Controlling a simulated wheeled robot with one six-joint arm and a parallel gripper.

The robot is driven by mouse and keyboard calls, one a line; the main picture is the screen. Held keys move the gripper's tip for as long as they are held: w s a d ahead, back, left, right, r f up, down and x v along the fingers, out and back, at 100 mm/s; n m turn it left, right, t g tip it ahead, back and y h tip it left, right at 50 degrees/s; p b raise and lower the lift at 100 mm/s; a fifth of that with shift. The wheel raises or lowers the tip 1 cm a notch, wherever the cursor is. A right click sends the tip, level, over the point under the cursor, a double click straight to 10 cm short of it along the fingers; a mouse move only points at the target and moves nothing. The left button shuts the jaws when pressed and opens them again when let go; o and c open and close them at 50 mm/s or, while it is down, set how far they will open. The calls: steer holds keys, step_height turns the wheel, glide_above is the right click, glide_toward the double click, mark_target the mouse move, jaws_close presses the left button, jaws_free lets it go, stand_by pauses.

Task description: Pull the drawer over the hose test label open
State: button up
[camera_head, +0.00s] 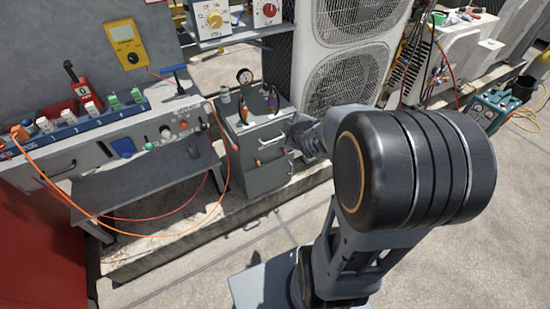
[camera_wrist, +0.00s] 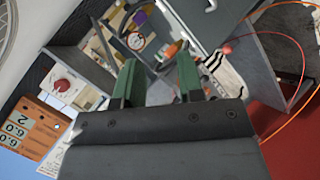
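A grey cabinet (camera_head: 262,165) stands left of my arm in the head view. Its front has stacked drawers with pale bar handles, and the upper drawer front (camera_head: 268,140) faces my wrist. I cannot read a hose test label at this size. No drawer visibly stands out from the cabinet. My gripper (camera_wrist: 158,72) shows in the wrist view as two green fingers with a clear gap between them and nothing held. In the head view my wrist is close to the right side of the cabinet front, and the fingertips are hard to make out.
A pressure gauge (camera_head: 244,77) and tools stand on the cabinet top. A grey bench (camera_head: 150,180) is to the left, with an orange hose (camera_head: 160,232) looping in front. Large fan units (camera_head: 345,65) stand behind.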

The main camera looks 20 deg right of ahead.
mark_target(275, 140)
step_height(275, 140, down, 16)
steer(key=w+d+n+t+y+b, duration=0.2)
steer(key=n+t+y+b, duration=0.2)
steer(key=n+b, duration=0.5)
steer(key=shift+m, duration=0.3)
steer(key=b+x, duration=0.4)
steer(key=x, duration=0.9)
steer(key=shift+w+a, duration=0.2)
steer(key=shift+c, duration=0.2)
jaws_close()
